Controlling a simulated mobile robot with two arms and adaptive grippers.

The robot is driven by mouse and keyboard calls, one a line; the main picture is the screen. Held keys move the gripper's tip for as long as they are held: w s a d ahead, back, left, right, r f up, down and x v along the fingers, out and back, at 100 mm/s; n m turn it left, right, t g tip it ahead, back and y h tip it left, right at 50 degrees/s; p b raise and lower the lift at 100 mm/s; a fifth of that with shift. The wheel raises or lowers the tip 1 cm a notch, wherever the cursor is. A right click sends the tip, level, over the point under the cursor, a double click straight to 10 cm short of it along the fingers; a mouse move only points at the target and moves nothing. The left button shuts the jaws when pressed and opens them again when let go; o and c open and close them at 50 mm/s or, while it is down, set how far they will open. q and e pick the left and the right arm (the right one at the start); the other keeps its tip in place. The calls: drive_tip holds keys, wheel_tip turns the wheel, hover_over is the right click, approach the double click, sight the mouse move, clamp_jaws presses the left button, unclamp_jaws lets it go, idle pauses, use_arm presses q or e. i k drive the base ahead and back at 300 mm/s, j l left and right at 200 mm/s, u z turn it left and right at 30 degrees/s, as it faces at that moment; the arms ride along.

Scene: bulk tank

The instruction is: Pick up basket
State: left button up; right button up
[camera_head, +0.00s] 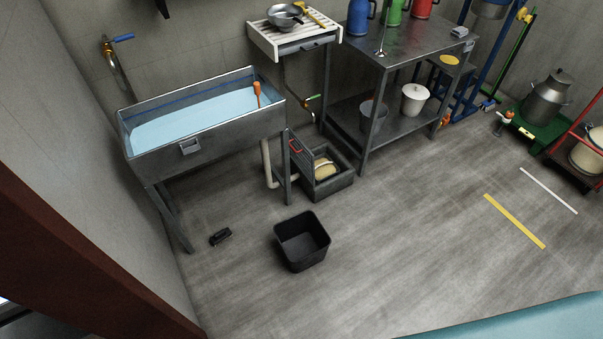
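A black open-topped basket (302,241) with square sides stands upright on the grey floor, a little below the middle of the view. It looks empty, though its inside is dark. Neither of my grippers shows in the head view, and nothing touches the basket.
A metal sink (205,148) of blue water stands behind left. A small black object (220,237) lies left of the basket. A grey floor box (328,183) and metal table (405,45) stand behind. A brown edge (75,260) fills the lower left. Floor to the right is clear.

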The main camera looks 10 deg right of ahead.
sight(325, 168)
drive_tip(key=i+l+u, duration=0.1)
drive_tip(key=l+u, duration=0.15)
drive_tip(key=u, duration=0.15)
drive_tip(key=i+l+u, duration=0.1)
drive_tip(key=l+u, duration=0.2)
drive_tip(key=u, duration=0.15)
drive_tip(key=l+u, duration=0.25)
drive_tip(key=u, duration=0.15)
